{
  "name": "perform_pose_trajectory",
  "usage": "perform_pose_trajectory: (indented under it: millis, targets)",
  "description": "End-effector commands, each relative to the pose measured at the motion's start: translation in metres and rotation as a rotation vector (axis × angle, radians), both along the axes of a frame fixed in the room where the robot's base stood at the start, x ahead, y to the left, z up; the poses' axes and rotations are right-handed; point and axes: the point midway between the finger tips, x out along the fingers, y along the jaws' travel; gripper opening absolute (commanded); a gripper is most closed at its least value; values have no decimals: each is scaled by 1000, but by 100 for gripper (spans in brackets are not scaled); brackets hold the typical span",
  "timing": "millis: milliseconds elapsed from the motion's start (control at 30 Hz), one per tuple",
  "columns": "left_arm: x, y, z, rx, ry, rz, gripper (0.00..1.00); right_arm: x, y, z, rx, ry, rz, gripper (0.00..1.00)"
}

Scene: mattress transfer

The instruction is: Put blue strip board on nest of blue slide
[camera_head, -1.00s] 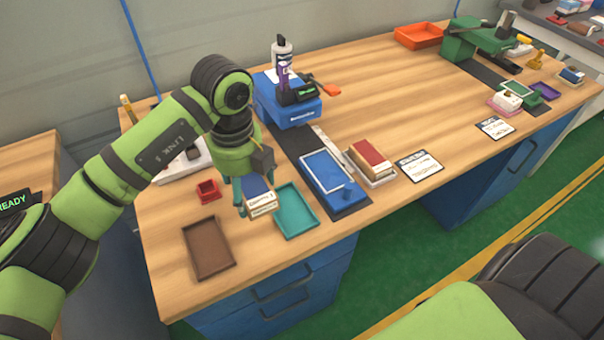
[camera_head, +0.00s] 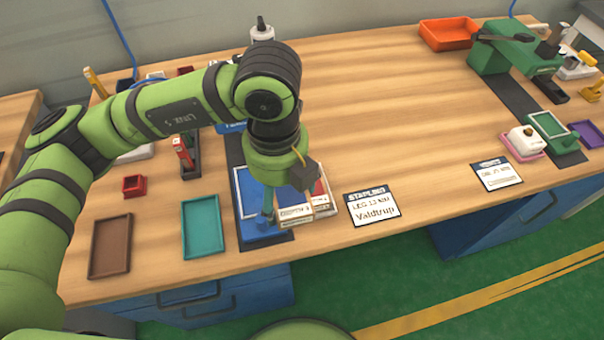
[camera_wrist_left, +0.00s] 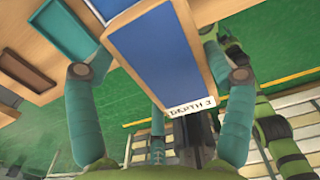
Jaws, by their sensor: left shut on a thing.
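My left gripper (camera_head: 290,204) is shut on the blue strip board (camera_wrist_left: 160,52), gripping it by its sides. The board has a flat blue face and a pale edge label reading "DEPTH 3" in the left wrist view. In the head view my gripper hides most of it, leaving mainly the pale label edge. The blue slide (camera_head: 247,189), with a white-rimmed nest, lies on a dark track just left of and partly behind my gripper. The board appears over the slide's right side; whether they touch cannot be told. My right gripper is not in view.
A red-topped block on a pale tray (camera_head: 322,205) is close right of my gripper. A teal tray (camera_head: 203,228), brown tray (camera_head: 110,247) and small red tray (camera_head: 134,186) lie left. The table's middle is clear beyond the "STAPLING" card (camera_head: 372,206).

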Motion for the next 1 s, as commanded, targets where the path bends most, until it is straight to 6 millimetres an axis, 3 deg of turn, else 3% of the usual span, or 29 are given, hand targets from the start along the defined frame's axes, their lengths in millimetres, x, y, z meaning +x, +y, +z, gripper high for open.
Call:
perform_pose_trajectory:
  millis: [167, 600, 867, 1000]
  targets:
    - [1, 13, -4, 6, 3, 15, 46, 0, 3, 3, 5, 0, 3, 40]
    - [67, 76, -57, 6, 3, 15, 46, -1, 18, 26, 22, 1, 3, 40]
    - [79, 88, -75, 4, 3, 9, 46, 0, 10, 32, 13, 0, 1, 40]
    - [79, 88, -95, 5, 3, 10, 46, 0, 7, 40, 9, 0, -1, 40]
